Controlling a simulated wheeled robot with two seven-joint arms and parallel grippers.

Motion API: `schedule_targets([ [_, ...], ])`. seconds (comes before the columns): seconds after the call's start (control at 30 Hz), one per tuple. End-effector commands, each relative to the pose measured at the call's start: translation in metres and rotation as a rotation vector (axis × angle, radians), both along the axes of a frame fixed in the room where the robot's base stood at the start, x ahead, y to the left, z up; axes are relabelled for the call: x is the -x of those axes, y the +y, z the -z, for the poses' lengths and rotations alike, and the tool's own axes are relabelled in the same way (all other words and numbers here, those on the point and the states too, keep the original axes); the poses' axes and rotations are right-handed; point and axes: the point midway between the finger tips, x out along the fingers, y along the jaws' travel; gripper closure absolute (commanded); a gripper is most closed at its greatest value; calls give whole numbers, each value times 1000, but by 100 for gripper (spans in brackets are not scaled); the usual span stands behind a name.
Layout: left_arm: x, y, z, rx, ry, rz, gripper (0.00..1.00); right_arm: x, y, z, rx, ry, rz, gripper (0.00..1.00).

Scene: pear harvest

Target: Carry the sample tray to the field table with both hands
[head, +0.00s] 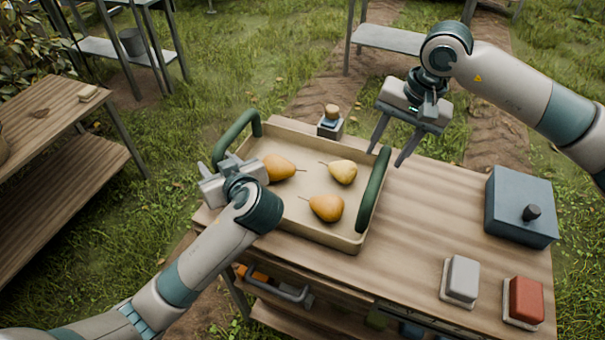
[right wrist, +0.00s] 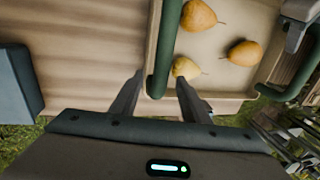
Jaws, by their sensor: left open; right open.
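The sample tray (head: 300,227) is a shallow beige tray on a wooden workbench, with three yellow-orange pears in it and a green handle on each short side. In the right wrist view, that handle (right wrist: 165,45) lies between the two open fingers (right wrist: 161,80); contact cannot be told.
Another wooden table (head: 50,110) stands at the left, past a strip of grass. Metal shelves stand at the back.

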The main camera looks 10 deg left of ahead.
Motion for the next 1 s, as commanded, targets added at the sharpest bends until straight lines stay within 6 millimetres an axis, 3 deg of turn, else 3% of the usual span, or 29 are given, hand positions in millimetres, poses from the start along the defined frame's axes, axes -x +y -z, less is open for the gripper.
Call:
schedule_targets([
  [0.2, -14, 11, 7, -1, 1, 1, 58, -1, 4, 18, 0, 0, 1, 58],
  [0.57, -16, 13, 9, 1, 1, 0, 58, -1, 4, 22, 0, 0, 0, 58],
  [0.6, -16, 13, 9, 1, 1, 0, 61, -1, 4, 22, 0, 0, 0, 61],
  [0.77, -16, 13, 9, 1, 1, 0, 99, -1, 4, 22, 0, 0, 0, 99],
  [1.0, -16, 13, 9, 1, 1, 0, 100, -1, 4, 22, 0, 0, 0, 100],
])
